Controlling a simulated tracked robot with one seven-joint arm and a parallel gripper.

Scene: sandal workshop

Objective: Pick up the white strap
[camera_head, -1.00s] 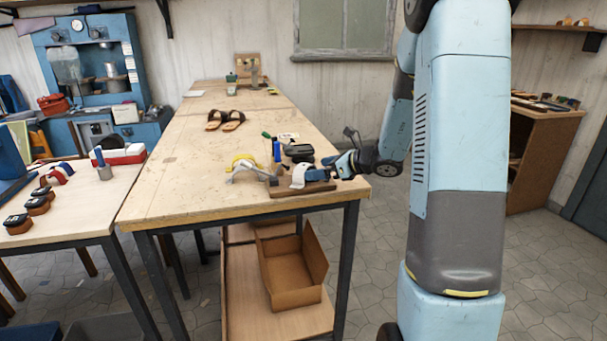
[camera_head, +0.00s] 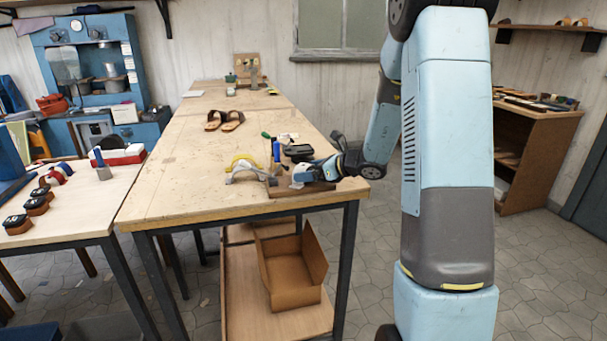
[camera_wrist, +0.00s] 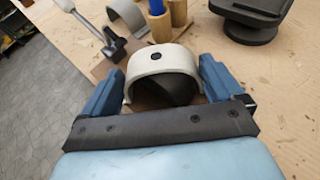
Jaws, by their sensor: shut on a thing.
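The white strap (camera_wrist: 160,62), a pale arched band with a dark round dot on top, sits between the two blue fingers of my gripper (camera_wrist: 157,85) in the wrist view. The fingers are shut on its two sides. In the head view the strap (camera_head: 298,178) shows at the tip of my gripper (camera_head: 308,174), low over a brown board (camera_head: 288,191) near the table's front right corner. The gripper hides part of the strap there. I cannot tell whether the strap touches the board.
A yellow arch (camera_head: 243,159) and a grey-white arch (camera_head: 240,170) stand to the left. A blue-handled tool (camera_head: 276,152) and a black object (camera_head: 298,150) are just behind. Sandals (camera_head: 224,120) lie farther back on the workbench (camera_head: 190,180). Its front left area is clear.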

